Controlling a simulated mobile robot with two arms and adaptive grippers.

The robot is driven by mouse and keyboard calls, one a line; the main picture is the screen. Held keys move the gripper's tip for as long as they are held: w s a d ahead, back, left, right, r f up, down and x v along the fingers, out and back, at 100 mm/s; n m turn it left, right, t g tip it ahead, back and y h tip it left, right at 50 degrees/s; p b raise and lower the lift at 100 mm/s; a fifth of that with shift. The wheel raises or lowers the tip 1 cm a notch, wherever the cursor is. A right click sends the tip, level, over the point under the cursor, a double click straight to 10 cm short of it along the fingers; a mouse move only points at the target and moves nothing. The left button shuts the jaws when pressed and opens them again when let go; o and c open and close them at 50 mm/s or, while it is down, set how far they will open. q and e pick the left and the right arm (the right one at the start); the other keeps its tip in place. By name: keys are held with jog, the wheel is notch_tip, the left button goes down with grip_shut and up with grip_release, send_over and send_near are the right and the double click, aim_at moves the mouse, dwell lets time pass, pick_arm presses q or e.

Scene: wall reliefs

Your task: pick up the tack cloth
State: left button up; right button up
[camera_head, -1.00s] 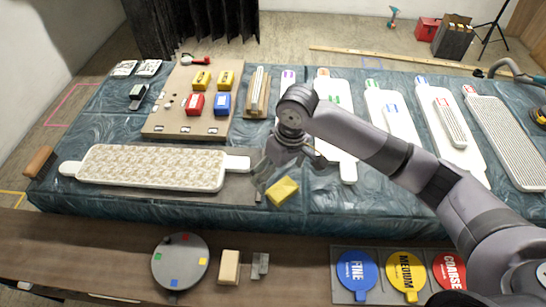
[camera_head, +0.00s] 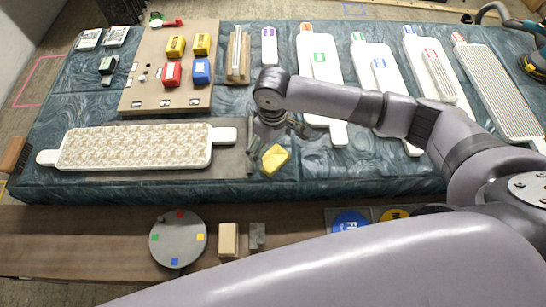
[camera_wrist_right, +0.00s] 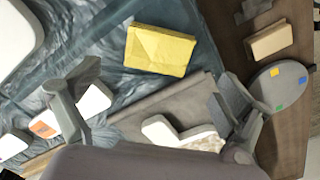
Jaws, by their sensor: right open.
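The tack cloth appears to be the folded yellow cloth (camera_head: 275,158) at the near edge of the blue covered table, just right of the grey mat. It also shows at the upper middle of the right wrist view (camera_wrist_right: 159,50), lying flat with nothing on it. My right gripper (camera_head: 276,143) is open and empty, just behind the cloth in the head view. In the right wrist view its fingers (camera_wrist_right: 155,88) are spread wide, with the cloth beyond them and apart from them. My left gripper is not in view.
A long patterned relief panel (camera_head: 135,147) lies left of the cloth on the grey mat (camera_head: 230,163). White panels (camera_head: 320,70) lie behind and right. The near wooden bench holds a round grey disc (camera_head: 178,238) and a tan block (camera_head: 229,240).

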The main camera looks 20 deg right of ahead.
aim_at(273, 158)
jog(key=shift+f, duration=0.45)
notch_tip(273, 158, down, 5)
jog(key=shift+p, duration=0.6)
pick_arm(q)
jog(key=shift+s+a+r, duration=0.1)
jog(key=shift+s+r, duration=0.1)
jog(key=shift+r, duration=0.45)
pick_arm(e)
jog(key=shift+c, duration=0.3)
jog(key=c, duration=1.1)
jog(key=shift+o, duration=0.2)
jog(key=shift+r, duration=0.15)
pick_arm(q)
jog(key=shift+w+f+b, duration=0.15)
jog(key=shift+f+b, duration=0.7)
pick_arm(e)
notch_tip(273, 158, up, 20)
